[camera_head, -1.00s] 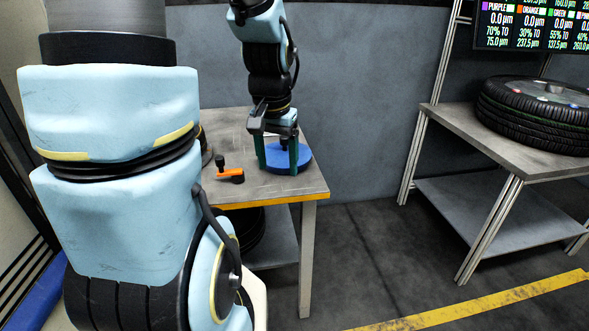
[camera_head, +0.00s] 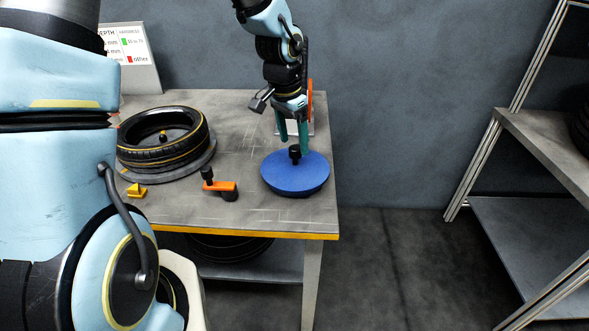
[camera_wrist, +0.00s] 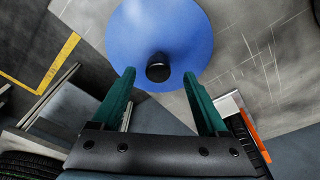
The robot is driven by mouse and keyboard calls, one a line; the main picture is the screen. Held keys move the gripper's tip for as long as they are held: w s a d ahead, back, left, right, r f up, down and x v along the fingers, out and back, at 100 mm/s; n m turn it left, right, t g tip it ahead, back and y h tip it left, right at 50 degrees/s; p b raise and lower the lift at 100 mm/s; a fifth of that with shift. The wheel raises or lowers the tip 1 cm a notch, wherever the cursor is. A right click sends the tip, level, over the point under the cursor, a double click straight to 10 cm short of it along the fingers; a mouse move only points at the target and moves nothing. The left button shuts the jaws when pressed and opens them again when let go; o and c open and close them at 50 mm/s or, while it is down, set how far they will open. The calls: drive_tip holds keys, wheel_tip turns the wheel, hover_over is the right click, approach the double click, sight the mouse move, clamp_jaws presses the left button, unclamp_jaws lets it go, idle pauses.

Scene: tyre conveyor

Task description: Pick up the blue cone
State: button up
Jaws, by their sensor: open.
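The blue cone (camera_head: 295,176) is a wide, shallow blue disc with a short black knob on top. It rests on the grey table (camera_head: 250,212) near its right edge in the head view. My gripper (camera_head: 293,146) is open just above and behind the cone, with its green fingers pointing down. In the wrist view the cone (camera_wrist: 160,30) lies ahead of the fingertips, and its black knob (camera_wrist: 158,68) sits roughly between and just beyond the open fingers (camera_wrist: 160,80). I see nothing held between the fingers.
A tyre (camera_head: 163,140) lies on a round grey base at the table's left. An orange and black tool (camera_head: 220,185) and a small yellow piece (camera_head: 136,190) lie in front. A white-and-orange item (camera_head: 309,110) stands behind my gripper. A shelf (camera_head: 545,150) stands right.

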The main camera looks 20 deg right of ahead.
sight(295, 147)
drive_tip(key=f, duration=0.3)
drive_tip(key=shift+d+f, duration=0.1)
drive_tip(key=shift+d, duration=0.1)
drive_tip(key=shift+c, duration=0.3)
drive_tip(key=shift+s, duration=0.1)
clamp_jaws()
idle(0.9)
